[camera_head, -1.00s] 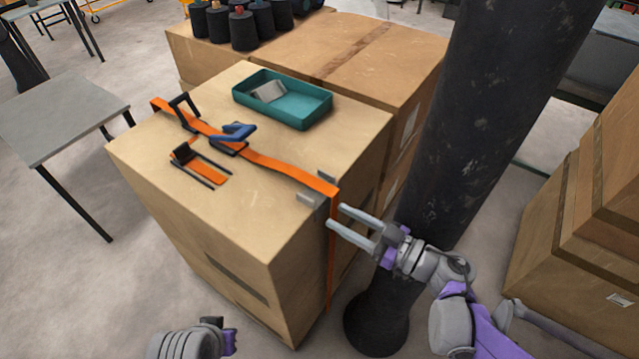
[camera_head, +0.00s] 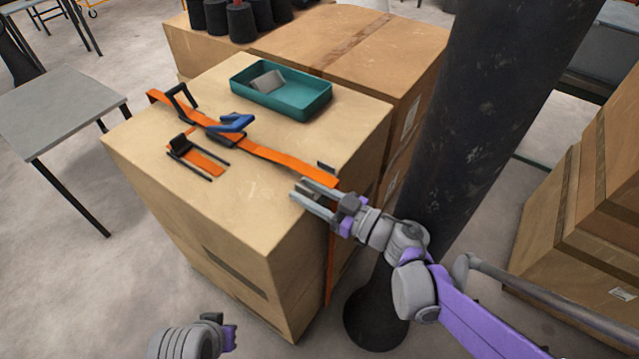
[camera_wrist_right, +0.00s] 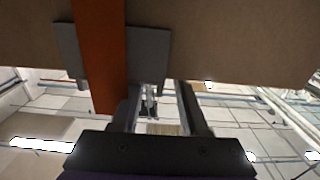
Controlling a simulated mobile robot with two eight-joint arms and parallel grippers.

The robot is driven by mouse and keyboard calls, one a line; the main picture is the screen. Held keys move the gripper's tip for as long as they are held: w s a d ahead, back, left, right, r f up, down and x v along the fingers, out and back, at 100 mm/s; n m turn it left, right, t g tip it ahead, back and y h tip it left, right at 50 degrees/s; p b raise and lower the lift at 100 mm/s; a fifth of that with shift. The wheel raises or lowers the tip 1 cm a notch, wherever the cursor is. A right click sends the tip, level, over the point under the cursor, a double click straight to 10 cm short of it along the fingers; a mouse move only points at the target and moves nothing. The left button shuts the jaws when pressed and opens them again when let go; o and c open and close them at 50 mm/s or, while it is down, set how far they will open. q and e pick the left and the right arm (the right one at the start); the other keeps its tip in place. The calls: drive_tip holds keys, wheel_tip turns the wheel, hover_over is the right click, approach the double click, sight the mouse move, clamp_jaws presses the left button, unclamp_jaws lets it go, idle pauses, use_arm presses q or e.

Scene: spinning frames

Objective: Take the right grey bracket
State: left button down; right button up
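The right grey bracket (camera_head: 326,167) sits at the right top edge of the cardboard box, under the orange strap (camera_head: 268,154). In the head view only its far end shows clearly; my gripper covers the near part. In the right wrist view the bracket (camera_wrist_right: 150,55) shows as grey plates on both sides of the strap. My right gripper (camera_head: 299,189) is over that edge, fingers apart. In the right wrist view the gripper (camera_wrist_right: 159,86) has its left finger overlapping the bracket's lower end; contact is unclear. My left wrist (camera_head: 190,341) shows at the bottom, its fingers hidden.
A teal tray (camera_head: 315,106) on the box (camera_head: 225,195) holds a light grey piece (camera_head: 267,81). A blue-handled buckle (camera_head: 230,125) sits on the strap. A dark column (camera_head: 470,130) stands just right of the box. More boxes (camera_head: 560,225) are at the right.

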clamp_jaws()
drive_tip(key=shift+r, duration=0.1)
idle(0.4)
